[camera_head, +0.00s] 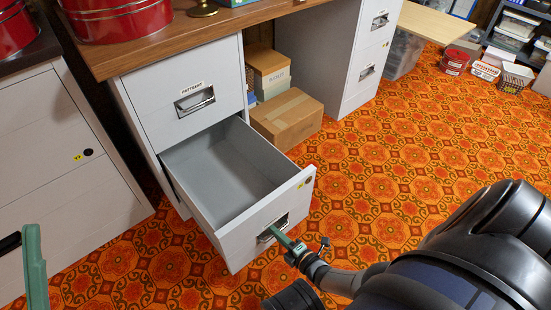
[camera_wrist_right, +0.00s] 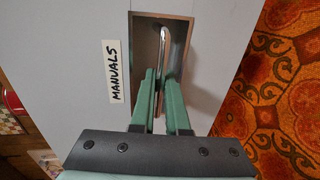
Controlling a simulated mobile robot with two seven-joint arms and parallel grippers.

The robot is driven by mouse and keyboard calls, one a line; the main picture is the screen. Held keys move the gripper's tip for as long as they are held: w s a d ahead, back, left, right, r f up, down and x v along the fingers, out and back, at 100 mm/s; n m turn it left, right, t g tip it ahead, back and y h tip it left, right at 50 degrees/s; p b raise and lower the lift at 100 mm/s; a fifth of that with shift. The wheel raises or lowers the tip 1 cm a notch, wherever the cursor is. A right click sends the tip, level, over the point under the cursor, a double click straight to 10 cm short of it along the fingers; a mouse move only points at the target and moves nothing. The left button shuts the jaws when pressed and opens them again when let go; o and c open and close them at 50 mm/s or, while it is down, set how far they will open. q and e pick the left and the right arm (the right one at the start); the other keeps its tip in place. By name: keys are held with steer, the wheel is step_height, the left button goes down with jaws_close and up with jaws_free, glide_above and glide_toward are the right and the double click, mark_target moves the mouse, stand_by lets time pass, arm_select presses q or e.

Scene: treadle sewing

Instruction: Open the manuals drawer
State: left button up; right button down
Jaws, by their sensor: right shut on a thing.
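The manuals drawer (camera_head: 235,185) is the lower drawer of the white cabinet under the desk. It stands pulled well out and looks empty inside. Its "MANUALS" label (camera_wrist_right: 115,71) shows beside the recessed handle (camera_wrist_right: 163,45) in the right wrist view. My right gripper (camera_head: 277,234) is at the drawer front, its green fingers (camera_wrist_right: 166,82) shut on the metal handle. A green finger of my left gripper (camera_head: 35,265) shows at the lower left, away from the drawer; its jaw state is hidden.
The closed "PATTERNS" drawer (camera_head: 184,100) is directly above. Cardboard boxes (camera_head: 287,117) sit under the desk, right of the open drawer. Another white cabinet (camera_head: 60,165) stands at the left. Patterned orange floor (camera_head: 390,160) is clear to the right.

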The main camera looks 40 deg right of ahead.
arm_select(q)
steer(key=shift+s, duration=0.35)
arm_select(e)
steer(key=shift+s+d, duration=0.15)
steer(key=shift+s, duration=0.25)
steer(key=c, duration=1.2)
jaws_free()
